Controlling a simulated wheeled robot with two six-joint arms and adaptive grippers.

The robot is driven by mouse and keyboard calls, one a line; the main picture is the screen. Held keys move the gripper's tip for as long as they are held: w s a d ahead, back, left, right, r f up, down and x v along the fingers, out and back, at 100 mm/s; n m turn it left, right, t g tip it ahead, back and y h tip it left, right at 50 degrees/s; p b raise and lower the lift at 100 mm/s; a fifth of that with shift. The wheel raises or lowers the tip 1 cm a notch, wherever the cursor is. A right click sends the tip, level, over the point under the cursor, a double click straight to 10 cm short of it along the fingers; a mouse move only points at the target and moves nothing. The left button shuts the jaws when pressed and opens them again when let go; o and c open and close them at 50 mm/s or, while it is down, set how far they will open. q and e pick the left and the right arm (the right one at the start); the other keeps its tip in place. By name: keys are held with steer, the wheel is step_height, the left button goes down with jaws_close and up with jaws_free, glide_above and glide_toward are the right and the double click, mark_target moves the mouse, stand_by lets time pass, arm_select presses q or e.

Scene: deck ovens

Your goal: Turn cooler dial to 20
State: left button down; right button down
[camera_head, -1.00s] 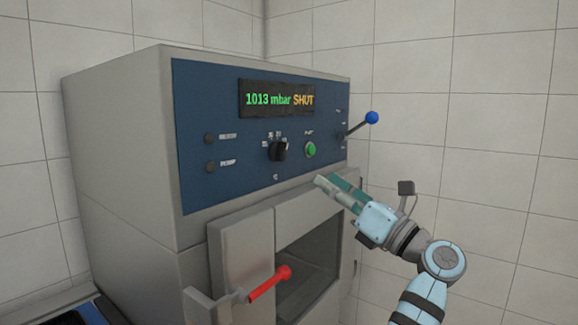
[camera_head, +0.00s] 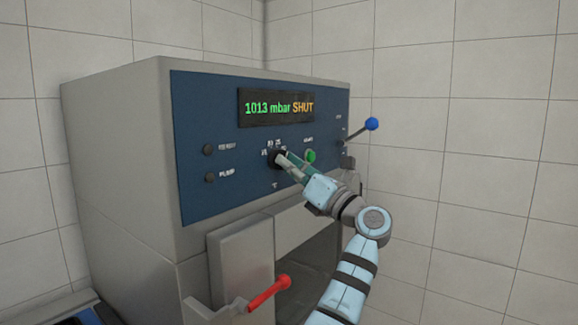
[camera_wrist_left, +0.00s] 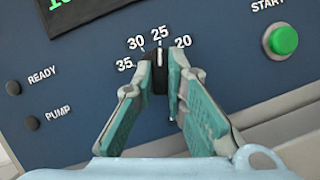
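The black cooler dial (camera_head: 277,157) is on the blue front panel, mostly hidden by my left gripper in the head view. In the left wrist view the dial (camera_wrist_left: 160,75) shows its white mark pointing at 25, with 20 to its right and 30 and 35 to its left. My left gripper (camera_head: 281,157) is at the dial. Its two green-grey fingers (camera_wrist_left: 159,82) stand apart on either side of the knob. Whether they touch it is not clear. My right gripper is not in view.
A green START button (camera_wrist_left: 284,40) is right of the dial. A display (camera_head: 277,107) reads 1013 mbar SHUT. A blue-knobbed lever (camera_head: 371,124) sticks out at right. A red handle (camera_head: 268,293) juts out below. READY and PUMP lamps (camera_head: 209,177) are at left.

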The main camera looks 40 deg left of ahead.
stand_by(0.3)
arm_select(q)
steer(key=shift+s+r+m+t+h+p, duration=0.1)
steer(key=shift+m+t+h+p, duration=0.5)
steer(key=shift+m+p, duration=1.55)
steer(key=shift+s+r+m+t+h+p, duration=0.1)
steer(key=shift+m+t+h+p, duration=0.45)
steer(key=shift+m+p, duration=1.55)
steer(key=shift+s+r+m+t+h+p, duration=0.1)
steer(key=shift+m+t+h+p, duration=0.55)
steer(key=shift+p, duration=2.55)
steer(key=shift+w+m+y, duration=0.1)
steer(key=shift+m+y, duration=0.2)
steer(key=shift+m, duration=0.2)
steer(key=c, duration=1.6)
jaws_free()
steer(key=shift+f, duration=0.1)
steer(key=v, duration=0.7)
steer(key=shift+d, duration=0.35)
